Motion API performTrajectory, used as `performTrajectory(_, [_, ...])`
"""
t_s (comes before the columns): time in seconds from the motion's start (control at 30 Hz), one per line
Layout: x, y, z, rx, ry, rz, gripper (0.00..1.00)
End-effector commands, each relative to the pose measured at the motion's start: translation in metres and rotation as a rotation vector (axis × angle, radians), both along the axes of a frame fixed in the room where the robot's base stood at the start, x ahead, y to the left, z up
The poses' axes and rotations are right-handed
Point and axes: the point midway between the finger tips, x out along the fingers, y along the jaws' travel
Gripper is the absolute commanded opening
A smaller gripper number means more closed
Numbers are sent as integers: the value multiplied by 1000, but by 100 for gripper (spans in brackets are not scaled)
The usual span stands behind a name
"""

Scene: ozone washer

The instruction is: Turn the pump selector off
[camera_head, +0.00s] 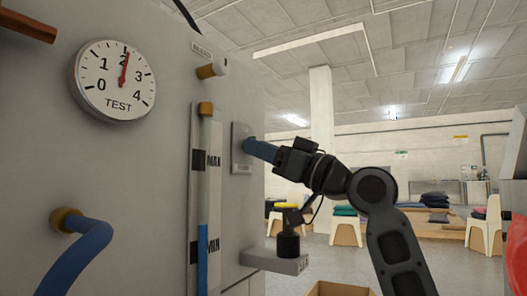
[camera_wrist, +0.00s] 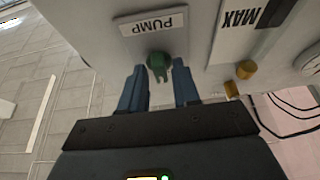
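The pump selector (camera_wrist: 159,65) is a small green knob on the grey machine panel in the wrist view. A white label reading PUMP (camera_wrist: 153,22), upside down in this view, is beside it. My gripper (camera_wrist: 160,80) is open, with one blue finger on each side of the knob. Small gaps seem to show between fingers and knob; I cannot tell if either touches. In the head view my gripper (camera_head: 248,145) reaches the small selector plate (camera_head: 240,160) on the machine's right part. The fingers hide the knob there.
A sight tube (camera_head: 205,185) with MAX and MIN marks stands left of the plate. A TEST gauge (camera_head: 115,80) and a blue hose (camera_head: 82,255) are further left. A small grey ledge (camera_head: 275,262) juts out below my wrist.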

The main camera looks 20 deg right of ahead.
Motion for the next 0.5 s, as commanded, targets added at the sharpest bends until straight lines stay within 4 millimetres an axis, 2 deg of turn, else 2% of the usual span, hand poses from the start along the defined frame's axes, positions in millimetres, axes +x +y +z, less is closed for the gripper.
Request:
performTrajectory(0.1, [1, 1, 1, 0, 0, -1, 40])
performTrajectory(0.37, [-1, -1, 0, 0, 0, -1, 40])
performTrajectory(0.5, [-11, -9, -6, 2, 2, -1, 40])
